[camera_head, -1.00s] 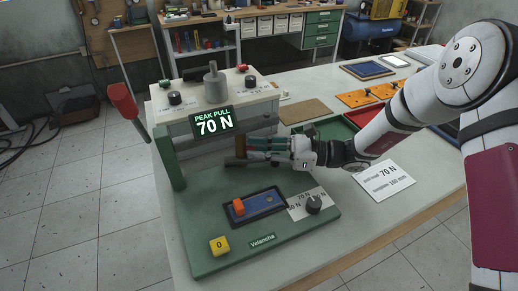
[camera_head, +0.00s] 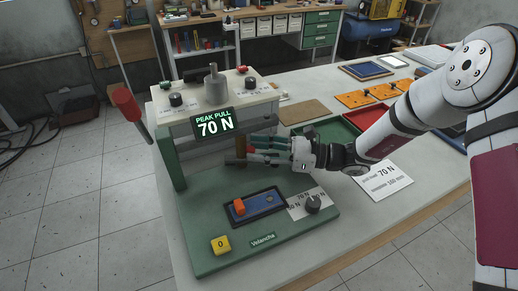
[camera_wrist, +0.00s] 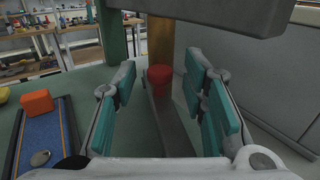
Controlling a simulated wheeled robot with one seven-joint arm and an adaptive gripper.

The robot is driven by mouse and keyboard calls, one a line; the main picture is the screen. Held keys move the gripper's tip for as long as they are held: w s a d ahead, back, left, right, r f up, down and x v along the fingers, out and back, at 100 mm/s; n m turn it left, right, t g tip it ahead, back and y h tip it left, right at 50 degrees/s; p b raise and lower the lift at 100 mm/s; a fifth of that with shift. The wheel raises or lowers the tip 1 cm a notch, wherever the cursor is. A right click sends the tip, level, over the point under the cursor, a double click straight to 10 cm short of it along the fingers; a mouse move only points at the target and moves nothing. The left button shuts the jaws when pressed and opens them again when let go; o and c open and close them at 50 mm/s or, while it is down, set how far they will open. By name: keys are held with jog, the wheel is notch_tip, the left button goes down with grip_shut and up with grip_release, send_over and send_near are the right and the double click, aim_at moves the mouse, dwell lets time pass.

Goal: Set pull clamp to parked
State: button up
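The test stand has a green base (camera_head: 205,262) and a display (camera_head: 214,124) reading "PEAK PULL 70 N". A red-ended knob or lever (camera_wrist: 187,82) sits by a brown post (camera_wrist: 160,40) under the stand's head; it may be the pull clamp, but no label shows this. My gripper (camera_head: 252,148) is open, its teal-padded fingers (camera_wrist: 170,105) spread on either side of the red end, with a gap to each. A grey bar (camera_wrist: 170,125) runs below between them.
A red-handled lever (camera_head: 126,103) stands at the left. The stand's head (camera_head: 190,98) overhangs my gripper. A card (camera_head: 383,180) reading 70 N lies at the right.

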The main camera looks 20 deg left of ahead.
jog(key=v, duration=1.1)
jog(key=shift+d, duration=0.4)
jog(key=s+d+r+n+t+h, duration=0.3)
jog(key=s+d+r+n+h, duration=0.2)
jog(key=s+d, duration=0.3)
jog(key=s+d+r+n+t+h, duration=0.3)
jog(key=s+d+r+h, duration=0.3)
jog(key=d, duration=0.6)
jog(key=s+d+r+n+t+h, duration=0.3)
jog(key=s+d+r+n+h, duration=0.2)
jog(key=s+d, duration=0.5)
jog(key=shift+r+n+h, duration=0.4)
jog(key=shift+n+h, duration=0.2)
jog(key=shift+n, duration=0.2)
